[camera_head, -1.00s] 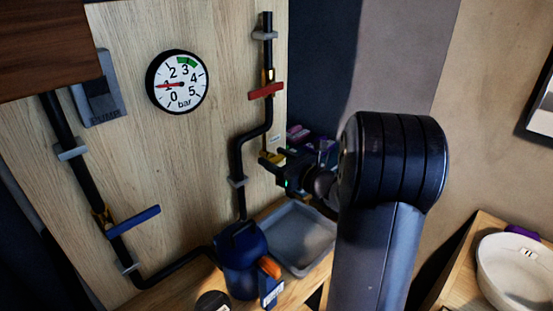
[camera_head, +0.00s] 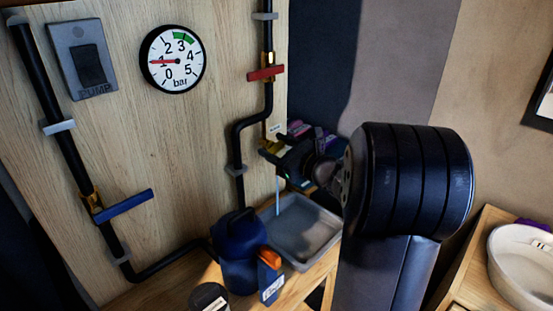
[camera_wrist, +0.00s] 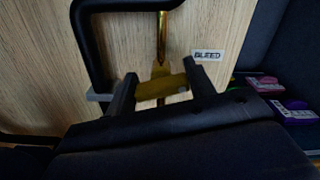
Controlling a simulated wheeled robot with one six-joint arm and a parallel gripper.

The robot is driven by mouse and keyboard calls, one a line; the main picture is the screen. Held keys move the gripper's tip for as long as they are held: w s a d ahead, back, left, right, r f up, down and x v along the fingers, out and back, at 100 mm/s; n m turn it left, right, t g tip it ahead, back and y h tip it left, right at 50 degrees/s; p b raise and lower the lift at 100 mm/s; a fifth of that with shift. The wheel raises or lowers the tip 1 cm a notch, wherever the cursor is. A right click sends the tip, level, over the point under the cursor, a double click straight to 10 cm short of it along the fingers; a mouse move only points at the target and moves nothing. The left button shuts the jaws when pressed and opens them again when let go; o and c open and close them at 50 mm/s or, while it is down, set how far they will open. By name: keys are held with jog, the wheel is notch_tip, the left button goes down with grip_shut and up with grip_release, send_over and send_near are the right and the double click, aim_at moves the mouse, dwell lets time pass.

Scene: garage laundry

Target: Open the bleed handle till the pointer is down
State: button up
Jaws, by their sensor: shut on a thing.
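The yellow bleed handle (camera_wrist: 165,88) sits below a brass pipe, beside a label reading BLEED (camera_wrist: 207,55). My gripper (camera_wrist: 161,88) is shut on it, one finger at each side of the handle in the wrist view. In the head view the gripper (camera_head: 271,149) hides most of the handle. A thin pale stream (camera_head: 278,194) runs down from there towards a grey tray (camera_head: 326,256). The round gauge (camera_head: 173,60) is marked 0 to 5 bar with a green band near 3. Its red pointer lies to the left, at about 1.
A red handle (camera_head: 265,73) is on the pipe above, and a blue handle (camera_head: 124,206) on the left pipe. A PUMP switch (camera_head: 83,58) is at upper left. A dark blue jug-like container (camera_head: 239,253) stands left of the tray. Small purple boxes (camera_wrist: 293,111) lie at right.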

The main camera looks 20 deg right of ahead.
jog(key=n+b, duration=0.1)
jog(key=b, duration=0.1)
jog(key=n+b, duration=0.2)
jog(key=b, duration=0.1)
jog(key=shift+a+f+n, duration=0.1)
jog(key=shift+f+n, duration=0.2)
jog(key=shift+f, duration=0.1)
jog(key=n+b, duration=0.3)
jog(key=b, duration=0.1)
jog(key=shift+r+b, duration=0.2)
jog(key=shift+b, duration=0.15)
jog(key=shift+r, duration=0.1)
jog(key=o, duration=1)
jog(key=v, duration=1.1)
jog(key=shift+a, duration=0.1)
jog(key=shift+c, duration=0.5)
